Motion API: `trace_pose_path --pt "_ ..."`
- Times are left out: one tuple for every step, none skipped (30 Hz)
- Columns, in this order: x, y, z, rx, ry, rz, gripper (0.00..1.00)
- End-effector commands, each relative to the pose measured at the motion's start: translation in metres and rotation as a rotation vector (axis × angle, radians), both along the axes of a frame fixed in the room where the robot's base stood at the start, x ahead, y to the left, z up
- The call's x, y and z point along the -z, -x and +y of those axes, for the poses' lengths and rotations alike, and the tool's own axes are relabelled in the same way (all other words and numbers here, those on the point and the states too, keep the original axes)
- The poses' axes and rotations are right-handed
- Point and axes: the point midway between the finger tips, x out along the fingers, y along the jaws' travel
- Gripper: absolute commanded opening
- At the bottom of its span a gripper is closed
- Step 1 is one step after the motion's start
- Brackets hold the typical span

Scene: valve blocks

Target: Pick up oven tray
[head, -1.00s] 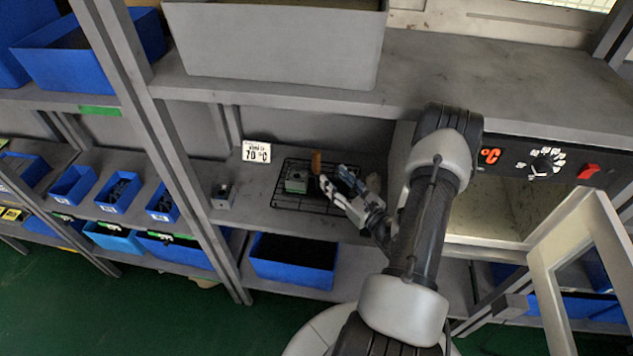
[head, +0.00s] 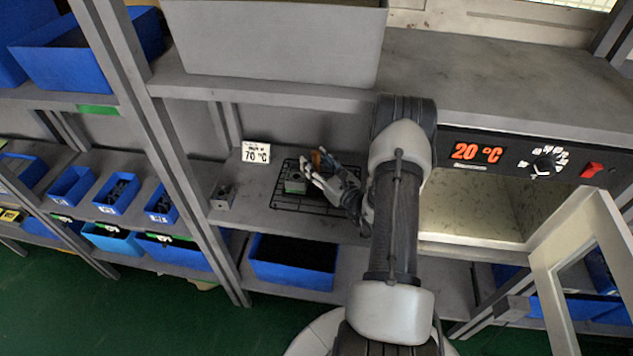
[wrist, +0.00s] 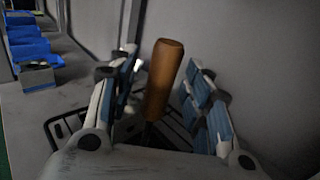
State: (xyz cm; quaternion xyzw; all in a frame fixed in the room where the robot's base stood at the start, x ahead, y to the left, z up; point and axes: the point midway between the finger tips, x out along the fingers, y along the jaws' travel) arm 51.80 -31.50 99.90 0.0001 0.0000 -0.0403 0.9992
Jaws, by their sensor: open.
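The oven tray is a black wire rack (head: 290,206) lying on the middle shelf, left of the oven. A brown upright handle (head: 317,158) rises from it, and a small grey-green metal block (head: 295,183) sits on the rack. My gripper (head: 312,170) is at the handle, above the rack. In the wrist view the brown handle (wrist: 163,80) stands between the two open fingers (wrist: 160,95), with gaps visible on both sides. Part of the rack (wrist: 62,126) shows behind the left finger. The handle's lower end and much of the rack are hidden by my gripper.
The oven (head: 470,205) stands open at right, its display (head: 478,152) reading 20 °C, its door (head: 580,255) swung outward. A 70 °C sign (head: 256,152) stands behind the rack. Another metal block (head: 222,197) is at left. An upper shelf (head: 270,92) overhangs; a blue bin (head: 292,262) is below.

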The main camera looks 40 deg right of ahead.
Motion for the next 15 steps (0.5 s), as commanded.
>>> trace_pose_path --pt "0.0 0.0002 0.0 0.0 0.0 0.0 0.43" --pt "0.0 0.0002 0.0001 0.0 0.0 0.0 0.41" --pt "0.0 0.0003 0.0001 0.0 0.0 0.0 0.39" --pt "0.0 0.0003 0.0001 0.0 0.0 0.0 0.37" --pt "0.0 0.0003 0.0001 0.0 0.0 0.0 0.35" --pt "0.0001 0.0003 0.0001 0.0 0.0 0.0 0.32" --pt "0.0001 0.0004 0.0001 0.0 0.0 0.0 0.3" --pt "0.0001 0.0004 0.0001 0.0 0.0 0.0 0.28" --pt "0.0001 0.0004 0.0002 0.0 0.0 0.0 0.25" --pt "0.0001 0.0004 0.0002 0.0 0.0 0.0 0.23" --pt "0.0001 0.0004 0.0002 0.0 0.0 0.0 0.21" --pt "0.0001 0.0004 0.0002 -0.001 0.0 0.0 0.19" --pt "0.0002 0.0005 0.0002 -0.001 0.0 0.0 0.17" --pt "0.0002 0.0005 0.0002 -0.001 0.0 0.0 0.15" --pt "0.0001 0.0005 0.0002 -0.001 0.0 0.0 0.12"
